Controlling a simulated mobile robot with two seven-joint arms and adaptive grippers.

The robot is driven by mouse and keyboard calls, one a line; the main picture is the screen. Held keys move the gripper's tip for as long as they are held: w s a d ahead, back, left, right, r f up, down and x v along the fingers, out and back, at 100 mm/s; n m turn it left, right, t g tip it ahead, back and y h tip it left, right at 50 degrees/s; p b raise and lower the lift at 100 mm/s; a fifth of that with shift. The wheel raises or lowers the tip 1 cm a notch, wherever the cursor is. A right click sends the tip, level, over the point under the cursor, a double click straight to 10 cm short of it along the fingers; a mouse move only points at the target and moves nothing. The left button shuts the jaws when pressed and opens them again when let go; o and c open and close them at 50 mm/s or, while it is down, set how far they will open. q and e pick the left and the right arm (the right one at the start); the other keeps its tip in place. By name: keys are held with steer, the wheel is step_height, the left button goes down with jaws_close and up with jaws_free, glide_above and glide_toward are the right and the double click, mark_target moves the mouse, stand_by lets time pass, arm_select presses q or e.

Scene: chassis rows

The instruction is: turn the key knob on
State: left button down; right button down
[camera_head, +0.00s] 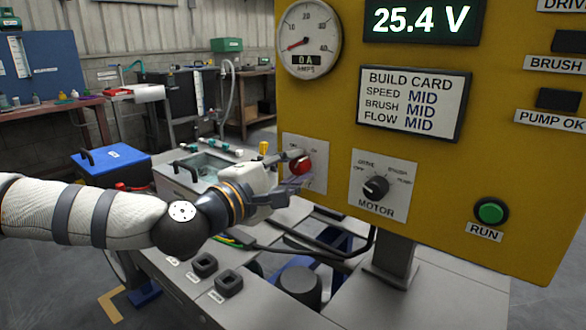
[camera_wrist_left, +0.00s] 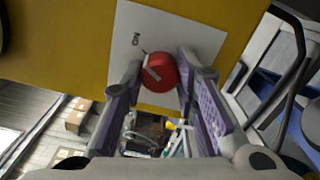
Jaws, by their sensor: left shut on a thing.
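The red key knob (camera_head: 301,164) is on a white plate (camera_head: 318,183) at the left of the yellow panel. It also shows in the left wrist view (camera_wrist_left: 161,70), with a pale mark on its face and an ON label on the plate at its upper left. My left gripper (camera_head: 298,170) is at the panel, with one finger on each side of the knob, shut on it. The fingers partly hide the plate in the head view. My right gripper is in no view.
The yellow panel (camera_head: 480,150) also carries a black MOTOR knob (camera_head: 375,188), a green RUN button (camera_head: 490,211), a gauge (camera_head: 307,40) and a display reading 25.4 V (camera_head: 422,20). A grey bench with several black sockets lies below my left arm.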

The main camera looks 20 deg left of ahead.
arm_select(q)
steer(key=c, duration=1.2)
jaws_free()
steer(key=shift+c, duration=0.2)
steer(key=v, duration=1.2)
